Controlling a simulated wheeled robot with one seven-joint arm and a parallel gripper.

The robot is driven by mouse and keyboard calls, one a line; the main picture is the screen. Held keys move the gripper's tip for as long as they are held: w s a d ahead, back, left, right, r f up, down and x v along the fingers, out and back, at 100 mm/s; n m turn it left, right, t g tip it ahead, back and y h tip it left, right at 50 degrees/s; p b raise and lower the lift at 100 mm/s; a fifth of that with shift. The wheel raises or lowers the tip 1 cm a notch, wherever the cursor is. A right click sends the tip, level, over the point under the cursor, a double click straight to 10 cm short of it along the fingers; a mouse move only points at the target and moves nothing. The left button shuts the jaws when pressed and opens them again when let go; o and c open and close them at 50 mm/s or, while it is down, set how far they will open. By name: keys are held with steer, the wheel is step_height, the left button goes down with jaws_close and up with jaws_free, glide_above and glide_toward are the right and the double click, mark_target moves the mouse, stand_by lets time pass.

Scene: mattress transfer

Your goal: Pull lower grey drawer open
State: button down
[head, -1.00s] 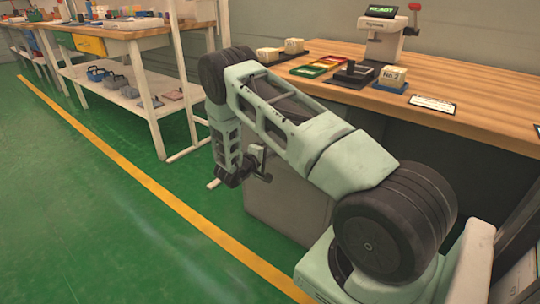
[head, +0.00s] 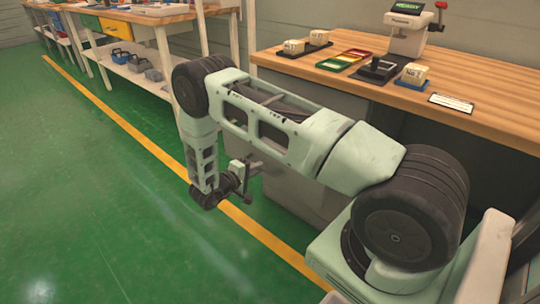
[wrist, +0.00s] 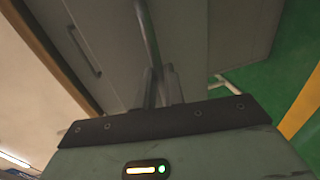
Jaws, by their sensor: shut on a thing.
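The grey drawer unit (head: 300,175) stands under the wooden workbench, partly hidden behind my arm in the head view. In the wrist view its grey front (wrist: 190,35) fills the upper middle. My gripper (wrist: 160,88) is shut on a long bar handle (wrist: 147,35) in front of this face. A second bar handle (wrist: 85,50) shows to the left, free of the gripper. In the head view my gripper (head: 243,182) is low, by the left side of the unit. Its fingertips are small and dark there. I cannot tell how far the lower drawer stands out.
The wooden benchtop (head: 470,85) holds blocks, coloured trays and a device with a green display (head: 415,15). A shelved white table (head: 125,65) stands at the back left. Green floor (head: 90,220) with a yellow line is clear at left.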

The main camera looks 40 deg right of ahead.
steer(key=f+v, duration=0.2)
steer(key=v, duration=1.1)
steer(key=shift+a+f+p, duration=0.3)
steer(key=shift+a+f, duration=0.05)
steer(key=shift+a, duration=0.15)
steer(key=shift+s, duration=0.15)
steer(key=c, duration=1.5)
jaws_free()
steer(key=p+v, duration=0.1)
steer(key=v, duration=1.6)
steer(key=shift+s+a, duration=0.1)
steer(key=shift+a, duration=0.1)
